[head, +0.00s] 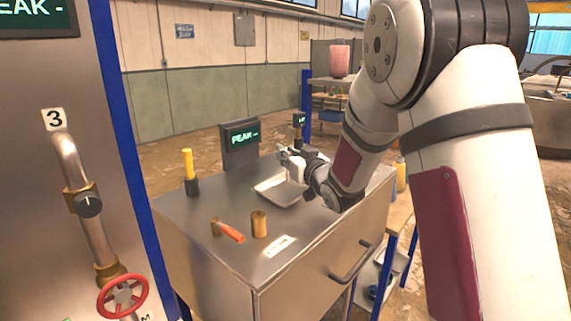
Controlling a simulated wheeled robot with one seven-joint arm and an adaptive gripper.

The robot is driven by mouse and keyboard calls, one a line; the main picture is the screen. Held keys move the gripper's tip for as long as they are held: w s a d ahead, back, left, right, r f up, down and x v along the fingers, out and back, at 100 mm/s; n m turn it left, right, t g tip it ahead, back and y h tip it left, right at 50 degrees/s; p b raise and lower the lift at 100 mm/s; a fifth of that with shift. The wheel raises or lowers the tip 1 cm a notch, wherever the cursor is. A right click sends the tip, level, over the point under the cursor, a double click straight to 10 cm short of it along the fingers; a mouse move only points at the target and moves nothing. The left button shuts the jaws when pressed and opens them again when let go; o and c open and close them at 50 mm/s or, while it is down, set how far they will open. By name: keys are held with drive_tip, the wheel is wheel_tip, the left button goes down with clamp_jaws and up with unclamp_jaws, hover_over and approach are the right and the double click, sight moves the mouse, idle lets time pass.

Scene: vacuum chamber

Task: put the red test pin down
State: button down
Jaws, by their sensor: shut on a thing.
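My gripper (286,152) is at the end of my arm, above the far side of the metal cabinet top, over or just behind a shallow grey tray (268,193). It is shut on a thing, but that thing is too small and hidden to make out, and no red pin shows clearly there. I cannot tell how high the gripper is above the tray. The visible part of the tray looks empty.
On the cabinet top (213,207) are a yellow rod in a black base (189,172), a tool with an orange-red handle (229,233), a brass cylinder (259,224) and a white label (279,246). A dark display (241,143) stands at the back. A valve pipe (92,225) is at left.

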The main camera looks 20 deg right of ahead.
drive_tip(key=shift+w+a, duration=0.1)
drive_tip(key=shift+w, duration=0.5)
drive_tip(key=shift+w+f+p, duration=0.15)
drive_tip(key=shift+f+p, duration=0.1)
drive_tip(key=shift+f, duration=0.7)
drive_tip(key=shift+w+f+p, duration=0.15)
drive_tip(key=shift+f+p, duration=0.05)
drive_tip(key=shift+f, duration=0.7)
drive_tip(key=shift+f, duration=0.15)
drive_tip(key=c, duration=1.5)
unclamp_jaws()
drive_tip(key=shift+o, duration=0.2)
